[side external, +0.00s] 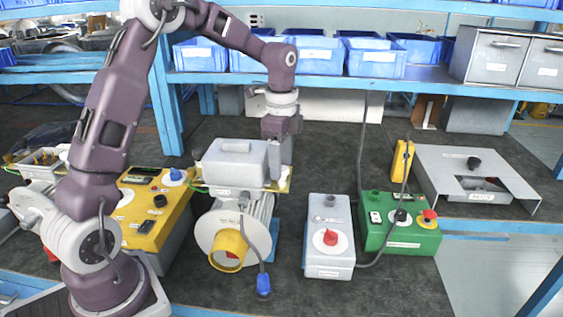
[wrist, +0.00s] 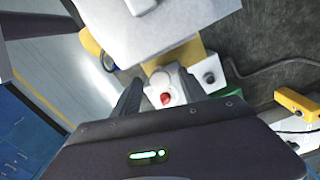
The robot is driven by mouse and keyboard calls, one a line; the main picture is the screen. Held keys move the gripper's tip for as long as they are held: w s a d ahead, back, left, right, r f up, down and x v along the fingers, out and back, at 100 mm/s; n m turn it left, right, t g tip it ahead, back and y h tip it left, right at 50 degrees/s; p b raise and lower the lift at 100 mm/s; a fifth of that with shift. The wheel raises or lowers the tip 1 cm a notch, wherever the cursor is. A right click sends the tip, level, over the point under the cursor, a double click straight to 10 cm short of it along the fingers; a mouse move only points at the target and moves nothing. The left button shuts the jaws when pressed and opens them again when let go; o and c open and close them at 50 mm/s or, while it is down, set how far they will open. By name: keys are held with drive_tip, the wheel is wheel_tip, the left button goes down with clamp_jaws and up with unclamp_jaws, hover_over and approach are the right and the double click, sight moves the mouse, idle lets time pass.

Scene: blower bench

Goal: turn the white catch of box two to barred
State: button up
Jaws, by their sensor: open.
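A light grey box (side external: 329,255) with a red knob (side external: 330,237) on a pale disc stands right of the blower; a small pale fitting (side external: 327,219) sits behind the knob. The labels are too small to read, so I cannot tell which box is box two. In the wrist view a white-topped box with a red knob (wrist: 165,98) and pale round parts (wrist: 160,79) shows beyond the fingers. My gripper (side external: 283,165) points down behind the blower's grey housing (side external: 232,163), which partly hides it. In the wrist view my gripper (wrist: 160,82) has its fingers apart, with nothing held.
A green box (side external: 400,233) with a red button is at right, with a dark cable beside it. A yellow box (side external: 150,215) with a blue knob is left of the blower (side external: 237,230). Blue bins (side external: 375,58) line the shelf behind.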

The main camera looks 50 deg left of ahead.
drive_tip(key=shift+f, duration=0.1)
drive_tip(key=shift+c, duration=0.4)
clamp_jaws()
drive_tip(key=n, duration=1.3)
drive_tip(key=shift+d+n, duration=0.1)
drive_tip(key=shift+n, duration=2.3)
